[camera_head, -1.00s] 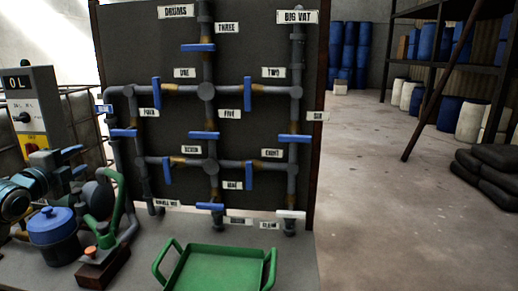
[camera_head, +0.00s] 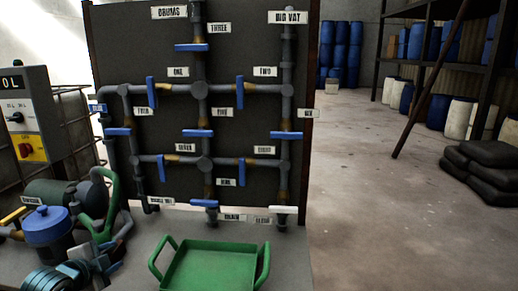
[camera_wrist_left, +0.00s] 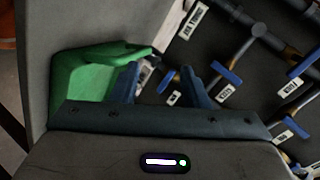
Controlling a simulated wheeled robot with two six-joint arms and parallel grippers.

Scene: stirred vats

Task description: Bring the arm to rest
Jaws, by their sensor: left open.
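My left arm comes in at the bottom left of the head view, low over the bench. Its gripper (camera_head: 108,258) is in front of the pump and right of the blue-lidded pot (camera_head: 49,226). In the left wrist view the two blue fingers (camera_wrist_left: 160,78) stand apart with nothing between them. Behind them show the green tray (camera_wrist_left: 75,80) and the dark pipe board (camera_wrist_left: 240,75). In the head view the empty green tray (camera_head: 212,268) lies right of the gripper. My right gripper is not in view.
A pipe board (camera_head: 225,135) with several blue-handled valves stands behind the bench. A control box (camera_head: 24,115) stands at the left. Open floor (camera_head: 380,220) lies to the right, with black sacks (camera_head: 485,165) beyond.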

